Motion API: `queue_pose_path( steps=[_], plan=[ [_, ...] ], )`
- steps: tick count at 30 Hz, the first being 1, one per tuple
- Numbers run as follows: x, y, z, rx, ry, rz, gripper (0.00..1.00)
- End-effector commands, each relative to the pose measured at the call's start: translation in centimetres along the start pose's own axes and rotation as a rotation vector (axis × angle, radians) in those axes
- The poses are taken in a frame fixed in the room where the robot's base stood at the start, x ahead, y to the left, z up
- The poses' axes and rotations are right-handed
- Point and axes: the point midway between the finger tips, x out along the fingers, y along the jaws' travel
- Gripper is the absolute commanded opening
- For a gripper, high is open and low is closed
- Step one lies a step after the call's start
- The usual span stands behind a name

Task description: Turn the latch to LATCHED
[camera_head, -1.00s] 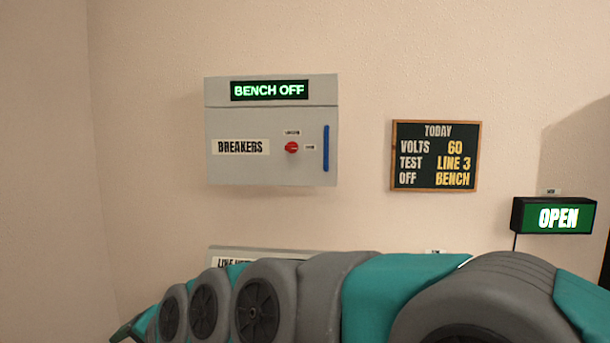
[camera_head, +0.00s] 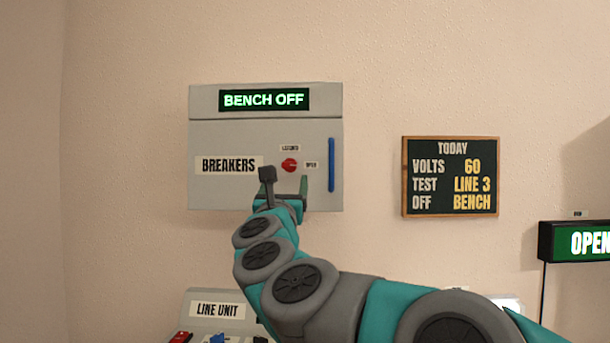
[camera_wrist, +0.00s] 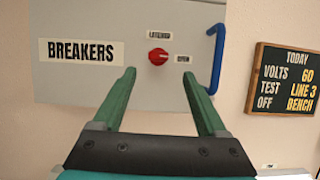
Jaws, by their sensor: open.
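The latch is a small red knob (camera_head: 289,165) on the front of the grey breaker box (camera_head: 225,140). It also shows in the wrist view (camera_wrist: 158,57). A small label sits above the knob and another to its right, the right one reading OPEN; the upper one is too small to read surely. The knob's pointing direction is hard to tell. My gripper (camera_head: 285,184) is open and empty, just below the knob in the head view. In the wrist view its green fingers (camera_wrist: 158,85) stand apart, with the knob beyond and between their tips, not touching.
A blue handle (camera_head: 331,165) stands upright at the box's right side. A sign (camera_head: 264,99) on the box reads BENCH OFF. A chalkboard (camera_head: 450,177) and a lit OPEN sign (camera_head: 580,242) are to the right. A line unit (camera_head: 217,310) sits below.

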Motion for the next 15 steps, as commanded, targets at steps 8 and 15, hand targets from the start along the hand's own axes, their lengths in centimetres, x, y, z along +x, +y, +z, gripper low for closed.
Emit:
queue_pose_path(
  steps=[8, 15],
  plan=[
    [2.5, -0.1, 0.1, -0.004, -0.003, 0.0, 0.75],
    [5.7, 0.0, 0.2, -0.005, -0.002, 0.0, 0.75]
  ],
)
